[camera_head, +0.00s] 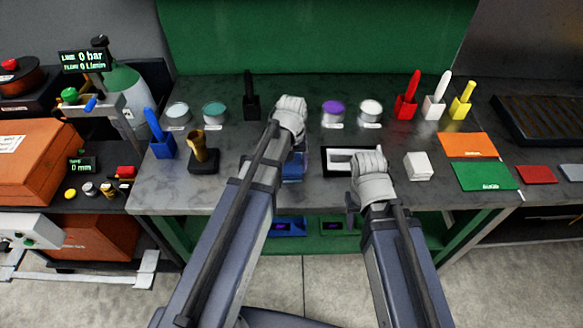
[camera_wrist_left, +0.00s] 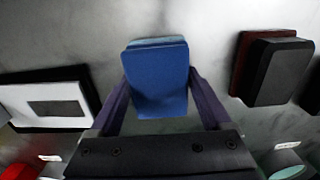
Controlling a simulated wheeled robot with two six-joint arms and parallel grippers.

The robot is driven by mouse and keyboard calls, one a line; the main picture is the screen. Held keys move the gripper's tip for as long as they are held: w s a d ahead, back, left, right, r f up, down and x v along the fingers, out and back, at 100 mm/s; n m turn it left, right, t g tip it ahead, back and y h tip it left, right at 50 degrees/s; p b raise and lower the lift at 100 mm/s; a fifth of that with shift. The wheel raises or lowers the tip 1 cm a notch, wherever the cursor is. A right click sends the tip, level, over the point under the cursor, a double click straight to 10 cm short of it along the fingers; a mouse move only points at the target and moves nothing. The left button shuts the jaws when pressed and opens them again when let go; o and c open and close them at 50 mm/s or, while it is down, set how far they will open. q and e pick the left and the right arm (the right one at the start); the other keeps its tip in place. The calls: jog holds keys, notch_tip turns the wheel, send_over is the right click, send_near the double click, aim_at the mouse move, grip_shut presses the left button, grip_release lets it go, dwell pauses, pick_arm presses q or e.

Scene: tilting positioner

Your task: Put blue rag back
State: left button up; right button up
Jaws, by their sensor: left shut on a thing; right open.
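The blue rag (camera_wrist_left: 158,80) is held between the two fingers of my left gripper (camera_wrist_left: 160,98) in the left wrist view. In the head view a part of the blue rag (camera_head: 293,168) shows beside my left forearm, over the front middle of the grey bench. My left gripper (camera_head: 289,118) is shut on it, its fingers mostly hidden by the arm. I cannot tell whether the rag touches the bench. My right gripper (camera_head: 370,168) is over the front edge, right of the rag; it is open, with its fingers mostly hidden.
A black-and-white frame (camera_head: 342,153) and a white block (camera_head: 417,166) are near my right gripper. Orange (camera_head: 467,145) and green (camera_head: 486,176) flat pieces lie further right. Several tins and upright coloured handles stand along the back. A dark stand (camera_head: 203,162) is left.

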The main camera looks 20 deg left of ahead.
aim_at(291, 163)
pick_arm(q)
jog(key=shift+f, duration=0.1)
jog(key=o, duration=1)
notch_tip(291, 163, up, 12)
jog(key=p, duration=1.2)
jog(key=s+d+m+y, duration=0.1)
jog(key=s+d+m, duration=0.6)
jog(key=s+d, duration=0.3)
jog(key=s, duration=0.4)
jog(key=shift+s+d+r, duration=0.15)
jog(key=shift+d+r, duration=0.05)
jog(key=shift+d, duration=0.05)
